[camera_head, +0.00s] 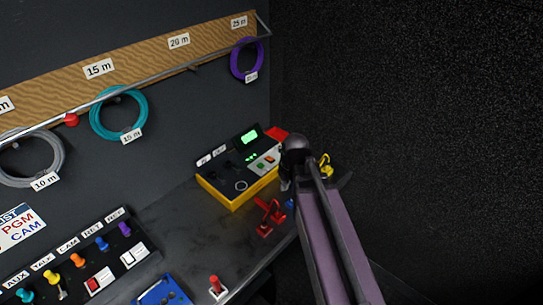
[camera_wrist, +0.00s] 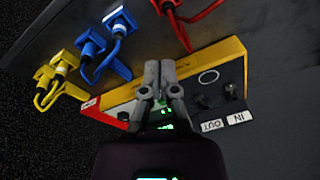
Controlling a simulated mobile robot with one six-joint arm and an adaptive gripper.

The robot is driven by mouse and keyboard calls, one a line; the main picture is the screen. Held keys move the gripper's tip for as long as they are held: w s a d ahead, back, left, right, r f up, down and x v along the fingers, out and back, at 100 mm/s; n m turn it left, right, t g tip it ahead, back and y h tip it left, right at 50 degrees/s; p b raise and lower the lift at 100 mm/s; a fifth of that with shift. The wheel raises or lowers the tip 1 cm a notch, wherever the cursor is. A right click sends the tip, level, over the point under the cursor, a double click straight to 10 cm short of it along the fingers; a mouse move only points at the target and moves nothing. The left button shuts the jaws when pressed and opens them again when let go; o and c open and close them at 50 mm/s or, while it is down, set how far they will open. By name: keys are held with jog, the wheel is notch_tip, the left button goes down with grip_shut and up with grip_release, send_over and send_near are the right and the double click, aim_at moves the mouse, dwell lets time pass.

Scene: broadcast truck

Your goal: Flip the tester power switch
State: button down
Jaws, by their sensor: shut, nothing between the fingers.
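The tester (camera_head: 232,197) is a black-topped box with a yellow body and a lit green display (camera_head: 250,137), on the bench below the hanging cables. On its top is a pale panel (camera_head: 266,161) with small green and red parts; I cannot tell for certain which is the power switch. In the wrist view the tester's yellow side (camera_wrist: 215,62) lies beyond my gripper (camera_wrist: 160,66). My gripper is shut and empty, its fingers over the tester and covering part of its top, including any switch there. Contact cannot be told. In the head view my arm hides the gripper.
Red (camera_head: 268,215), blue (camera_wrist: 92,45) and yellow (camera_wrist: 55,72) cable connectors stand beside the tester. A switch panel (camera_head: 75,262) with coloured knobs and a blue box (camera_head: 162,292) lie at the left front. Coiled cables (camera_head: 118,113) hang on the wall.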

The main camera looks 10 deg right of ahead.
jog(key=w+d+r+n+t+y, duration=0.1)
jog(key=w+d+r+n+t, duration=0.1)
jog(key=w, duration=0.7)
jog(key=w+d+r+n+t+y+p, duration=0.1)
jog(key=w+r+n+t+y, duration=0.1)
jog(key=w, duration=0.7)
jog(key=shift+w+d+r+n+t, duration=0.15)
jog(key=shift+d+r+n+t, duration=0.25)
jog(key=shift+n, duration=0.2)
jog(key=shift+a+f, duration=0.1)
jog(key=b, duration=0.8)
send_over(269, 159)
jog(key=f, duration=0.8)
jog(key=shift+s+d, duration=0.35)
jog(key=shift+d, duration=0.05)
jog(key=shift+s+d+f+b, duration=0.1)
jog(key=shift+s+f+b, duration=0.05)
jog(key=shift+f+b, duration=0.8)
jog(key=shift+s+d+f+b, duration=0.1)
jog(key=shift+f+b, duration=0.8)
jog(key=shift+f, duration=0.05)
